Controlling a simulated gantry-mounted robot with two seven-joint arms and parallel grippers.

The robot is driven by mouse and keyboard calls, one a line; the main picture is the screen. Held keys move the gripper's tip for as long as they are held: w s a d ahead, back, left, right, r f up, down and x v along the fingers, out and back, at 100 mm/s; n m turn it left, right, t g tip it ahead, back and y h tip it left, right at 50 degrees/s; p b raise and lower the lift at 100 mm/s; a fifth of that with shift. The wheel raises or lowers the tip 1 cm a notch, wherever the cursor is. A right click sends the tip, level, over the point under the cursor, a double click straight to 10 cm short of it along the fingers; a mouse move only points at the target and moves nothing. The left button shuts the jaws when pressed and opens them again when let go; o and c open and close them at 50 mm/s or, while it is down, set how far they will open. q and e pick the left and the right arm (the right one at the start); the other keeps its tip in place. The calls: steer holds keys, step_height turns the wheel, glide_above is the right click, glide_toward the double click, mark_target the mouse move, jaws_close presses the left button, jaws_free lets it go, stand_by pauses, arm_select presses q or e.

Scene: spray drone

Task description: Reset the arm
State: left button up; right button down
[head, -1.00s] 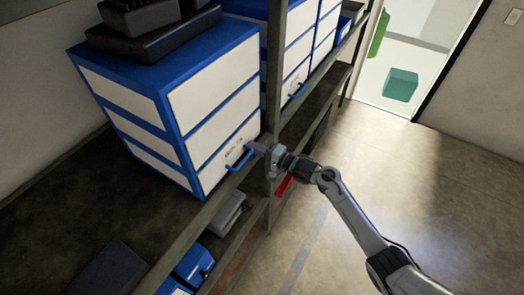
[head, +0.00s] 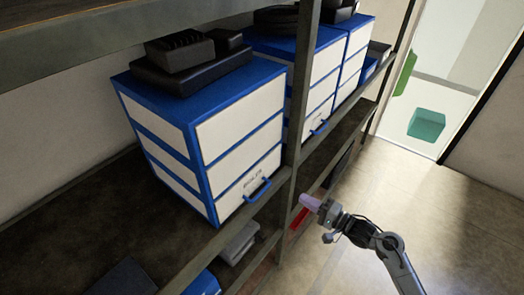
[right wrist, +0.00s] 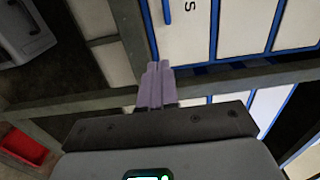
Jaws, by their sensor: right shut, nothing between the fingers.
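My right gripper (head: 309,202) is in front of the shelf post in the head view, to the right of the blue-and-white drawer cabinet. Its light purple fingers also show in the right wrist view (right wrist: 157,85), closed together with nothing between them. The cabinet (head: 205,150) stands on the shelf, and its drawers look shut. The lowest drawer has a blue handle (head: 257,190), and the gripper is apart from it. My left gripper is not in view.
More blue-and-white cabinets (head: 318,90) stand further along the shelf (head: 190,245). A shelf post (head: 296,110) rises beside the gripper. A red bin (right wrist: 22,148) and a grey case (right wrist: 28,25) sit lower down. Open floor (head: 440,200) lies to the right.

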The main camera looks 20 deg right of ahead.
steer(key=s+a+f+n+g+h+p, duration=0.1)
steer(key=s+a+n+g+h+p, duration=0.15)
steer(key=s+a+p, duration=0.95)
steer(key=s+r+n+g+h, duration=0.3)
steer(key=s+n+g, duration=0.1)
steer(key=s, duration=0.5)
steer(key=s+d+r+n+g+h+b, duration=0.1)
steer(key=s+r+n+g+h, duration=0.2)
steer(key=s+n+g, duration=0.2)
steer(key=s+n, duration=0.2)
steer(key=s, duration=0.1)
steer(key=shift+s+d+b, duration=0.15)
steer(key=shift+s+b, duration=0.15)
steer(key=shift+s, duration=0.1)
steer(key=shift+g, duration=0.25)
